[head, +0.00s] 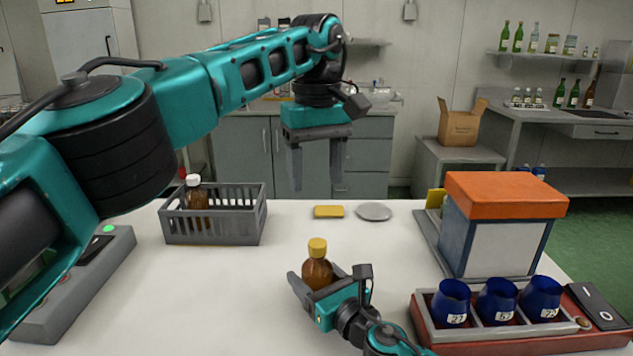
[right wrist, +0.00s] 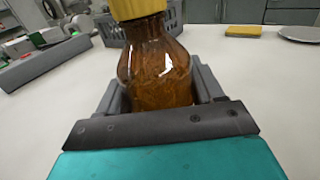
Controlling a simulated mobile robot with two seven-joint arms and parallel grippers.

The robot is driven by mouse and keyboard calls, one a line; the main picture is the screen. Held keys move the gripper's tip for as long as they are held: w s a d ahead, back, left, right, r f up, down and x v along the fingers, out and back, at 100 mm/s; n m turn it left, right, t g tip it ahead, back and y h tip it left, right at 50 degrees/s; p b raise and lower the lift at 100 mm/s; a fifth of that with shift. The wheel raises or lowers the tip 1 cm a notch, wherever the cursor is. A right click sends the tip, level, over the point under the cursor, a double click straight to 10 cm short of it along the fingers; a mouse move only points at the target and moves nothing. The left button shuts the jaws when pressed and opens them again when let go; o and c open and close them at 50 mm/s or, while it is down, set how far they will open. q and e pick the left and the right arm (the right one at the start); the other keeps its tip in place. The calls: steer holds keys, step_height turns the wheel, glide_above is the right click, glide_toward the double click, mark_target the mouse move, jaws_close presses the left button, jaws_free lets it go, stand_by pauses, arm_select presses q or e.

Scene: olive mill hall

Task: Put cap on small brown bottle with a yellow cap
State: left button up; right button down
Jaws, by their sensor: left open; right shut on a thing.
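A small brown bottle (head: 317,273) with a yellow cap (head: 317,248) stands upright on the white table near the middle. The yellow cap sits on top of the bottle's neck. My right gripper (head: 325,278) is shut on the bottle's body. In the right wrist view the brown bottle (right wrist: 158,70) is between the fingers, and the yellow cap (right wrist: 138,8) is cut off by the top edge. I cannot tell how tightly the cap sits. My left gripper (head: 315,170) is open and empty, fingers down, high above the table's far edge.
A grey crate (head: 240,225) at the left holds a brown bottle with a white cap (head: 193,180). A yellow sponge (head: 328,211) and a grey disc (head: 374,212) lie behind the held bottle. An orange-topped box (head: 505,195) and a tray (head: 425,318) with blue cups (head: 497,300) stand at the right.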

steer(key=shift+c, duration=0.4)
jaws_free()
steer(key=shift+s+d, duration=0.25)
steer(key=shift+s, duration=0.1)
steer(key=v, duration=1.2)
steer(key=shift+p, duration=0.3)
